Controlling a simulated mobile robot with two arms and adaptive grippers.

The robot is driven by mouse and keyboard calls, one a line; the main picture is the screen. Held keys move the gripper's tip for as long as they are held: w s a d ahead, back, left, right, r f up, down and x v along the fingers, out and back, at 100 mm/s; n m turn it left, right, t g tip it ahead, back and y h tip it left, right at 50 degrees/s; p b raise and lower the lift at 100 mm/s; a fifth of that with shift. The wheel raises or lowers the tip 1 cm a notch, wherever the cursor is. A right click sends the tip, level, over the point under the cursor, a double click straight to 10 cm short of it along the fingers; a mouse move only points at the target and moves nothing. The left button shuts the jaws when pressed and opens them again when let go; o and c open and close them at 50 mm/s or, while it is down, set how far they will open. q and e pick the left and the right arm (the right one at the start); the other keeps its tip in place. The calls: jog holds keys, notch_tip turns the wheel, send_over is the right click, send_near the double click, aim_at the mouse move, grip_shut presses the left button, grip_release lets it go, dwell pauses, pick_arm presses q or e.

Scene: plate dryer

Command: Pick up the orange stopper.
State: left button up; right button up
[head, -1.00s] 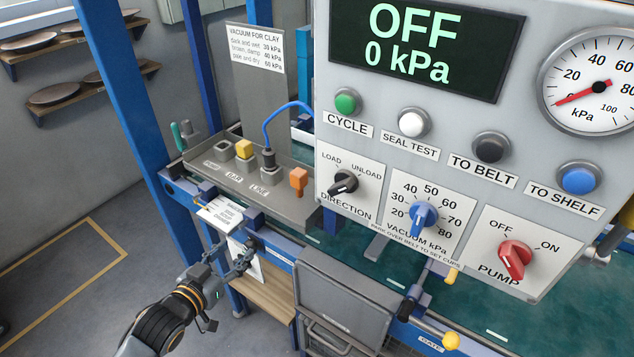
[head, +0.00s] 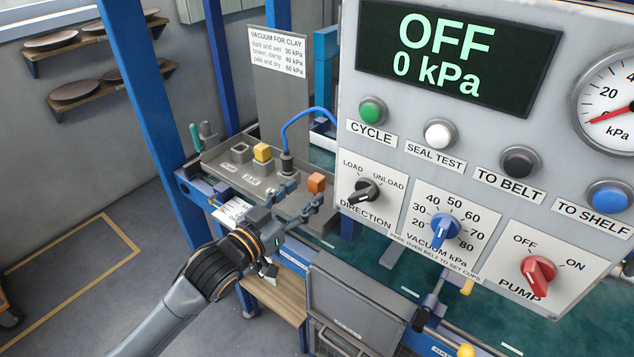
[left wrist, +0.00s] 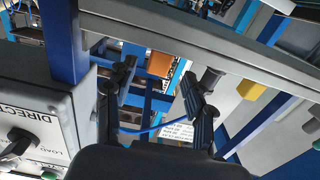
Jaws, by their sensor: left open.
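The orange stopper (head: 316,184) stands upright near the right end of the grey tray (head: 300,214), beside the control panel. My left gripper (head: 300,193) is open and empty, close to the stopper on its left and front side. In the left wrist view, the orange stopper (left wrist: 160,64) shows between the two dark fingers (left wrist: 156,80), beyond their tips; no contact can be made out. My right gripper is not in view.
A yellow stopper (head: 262,153) and a dark plug (head: 287,163) with a blue hose stand on the tray to the left. The control panel (head: 400,165) rises close on the right. A grey bin (head: 350,300) hangs below. Open floor lies left.

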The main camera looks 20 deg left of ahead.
aim_at(312, 187)
pick_arm(q)
jog(key=shift+w+d+r, duration=0.1)
jog(key=shift+w+d, duration=0.1)
jog(key=shift+w, duration=0.3)
jog(key=p+x, duration=0.1)
jog(key=x, duration=0.3)
jog(key=shift+w+d+p, duration=0.15)
jog(key=shift+w+p, duration=0.05)
jog(key=shift+p, duration=0.2)
jog(key=c, duration=1.1)
